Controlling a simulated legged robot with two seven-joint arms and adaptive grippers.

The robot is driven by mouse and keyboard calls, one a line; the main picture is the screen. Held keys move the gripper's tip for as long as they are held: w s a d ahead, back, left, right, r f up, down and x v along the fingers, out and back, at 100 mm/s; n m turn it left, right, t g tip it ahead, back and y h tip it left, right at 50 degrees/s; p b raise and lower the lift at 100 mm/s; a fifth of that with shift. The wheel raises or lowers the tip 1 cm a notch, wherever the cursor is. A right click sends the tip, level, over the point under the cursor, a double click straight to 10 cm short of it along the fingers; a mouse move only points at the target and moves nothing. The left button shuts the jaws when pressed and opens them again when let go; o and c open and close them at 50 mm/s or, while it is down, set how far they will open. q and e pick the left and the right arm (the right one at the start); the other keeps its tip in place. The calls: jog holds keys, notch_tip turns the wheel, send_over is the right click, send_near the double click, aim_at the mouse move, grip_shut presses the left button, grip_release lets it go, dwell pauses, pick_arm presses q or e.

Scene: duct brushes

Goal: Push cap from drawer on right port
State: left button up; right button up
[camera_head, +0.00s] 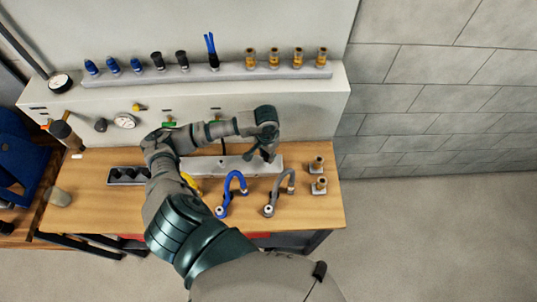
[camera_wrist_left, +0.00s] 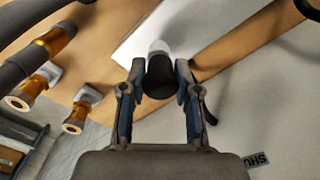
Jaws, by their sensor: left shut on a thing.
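My left gripper (camera_head: 268,152) reaches over the right part of the pale grey port block (camera_head: 222,163) on the bench. In the left wrist view my left gripper (camera_wrist_left: 160,70) is shut on a black cap (camera_wrist_left: 161,78), with a finger on each side. A pale rounded tip (camera_wrist_left: 158,47) shows just beyond the cap; I cannot tell whether the cap touches or covers it. The right port is hidden by the gripper in the head view. No open drawer shows; a red strip (camera_head: 262,235) shows under the bench front. My right gripper is not in view.
A blue hose (camera_head: 230,190) and a grey hose (camera_head: 284,190) lie in front of the block. Brass fittings (camera_head: 317,163) stand at the bench's right end. A black tray (camera_head: 128,183) sits left. Caps and fittings line the back shelf (camera_head: 215,74).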

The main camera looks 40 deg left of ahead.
pick_arm(q)
jog(key=shift+a+f, duration=0.1)
jog(key=shift+a, duration=0.15)
jog(key=shift+d+b, duration=0.2)
jog(key=shift+b, duration=0.1)
jog(key=shift+d, duration=0.4)
jog(key=shift+a, duration=0.2)
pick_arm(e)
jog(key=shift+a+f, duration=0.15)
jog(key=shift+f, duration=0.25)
pick_arm(q)
jog(key=shift+a, duration=0.2)
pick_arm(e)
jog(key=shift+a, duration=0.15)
